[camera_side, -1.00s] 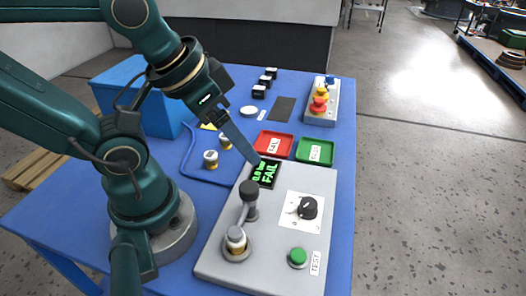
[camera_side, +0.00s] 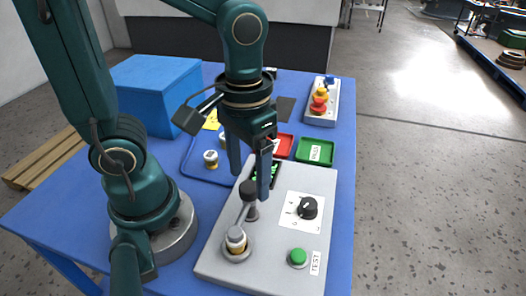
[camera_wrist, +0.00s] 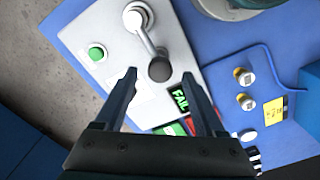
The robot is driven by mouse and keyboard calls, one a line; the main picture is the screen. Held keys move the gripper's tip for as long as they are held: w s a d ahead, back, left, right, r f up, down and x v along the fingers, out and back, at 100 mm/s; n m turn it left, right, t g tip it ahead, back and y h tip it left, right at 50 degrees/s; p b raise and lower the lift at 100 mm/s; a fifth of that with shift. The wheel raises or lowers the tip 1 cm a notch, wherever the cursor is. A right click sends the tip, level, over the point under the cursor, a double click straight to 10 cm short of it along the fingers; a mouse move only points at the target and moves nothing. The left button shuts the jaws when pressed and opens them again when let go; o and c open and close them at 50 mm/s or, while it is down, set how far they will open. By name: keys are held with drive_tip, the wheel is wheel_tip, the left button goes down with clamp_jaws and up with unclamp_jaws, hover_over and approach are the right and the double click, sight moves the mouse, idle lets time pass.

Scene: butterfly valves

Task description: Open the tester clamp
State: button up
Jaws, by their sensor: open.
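The grey tester (camera_side: 210,262) lies on the blue table with a clamp lever (camera_side: 243,213) that ends in a black knob (camera_side: 248,187). The lever reaches over a white-and-brass valve (camera_side: 236,241) in the clamp seat. My gripper (camera_side: 250,185) points down, open, at the black knob. In the wrist view, the knob (camera_wrist: 159,69) shows between the fingertips of my gripper (camera_wrist: 159,76); contact cannot be told. The tester's display (camera_wrist: 180,100) reads FAIL in green and is partly hidden in the side view.
A black rotary switch (camera_side: 307,207) and green TEST button (camera_side: 298,256) are right of the lever. A green tray (camera_side: 315,150) and partly hidden red tray (camera_side: 284,145) stand behind. A loose valve (camera_side: 210,158), a blue bin (camera_side: 150,90) and a button box (camera_side: 320,105) are around.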

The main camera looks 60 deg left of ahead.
drive_tip(key=shift+f, duration=1)
clamp_jaws()
drive_tip(key=shift+r, duration=0.1)
idle(0.7)
